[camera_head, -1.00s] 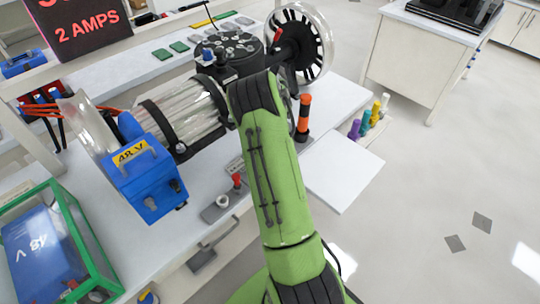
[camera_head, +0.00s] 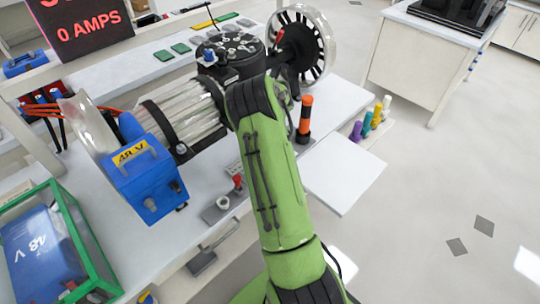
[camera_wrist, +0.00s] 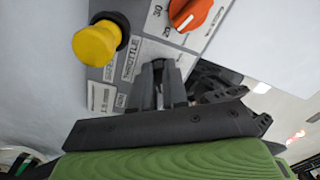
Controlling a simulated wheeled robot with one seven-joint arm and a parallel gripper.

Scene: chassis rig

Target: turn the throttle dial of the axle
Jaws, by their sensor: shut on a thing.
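In the wrist view, an orange dial (camera_wrist: 190,12) with a white pointer line sits on a grey label plate (camera_wrist: 112,78). The numbers 20 and 30 and the word THROTTLE are printed near it. My gripper (camera_wrist: 160,68) is below the dial in the picture, its dark fingers close together on a small dark part that I cannot make out. The orange dial shows apart from the fingertips. In the head view my green arm hides the gripper and the dial. The axle (camera_head: 190,112), with a blue end box (camera_head: 147,178) and a spoked wheel (camera_head: 300,52), lies across the bench.
A yellow knob (camera_wrist: 97,43) stands left of the dial, close to the fingers. A display (camera_head: 85,30) reads 0 AMPS. A green-framed crate (camera_head: 85,240) holds a blue 48 V box. An orange-and-black post (camera_head: 305,115) stands right of my arm.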

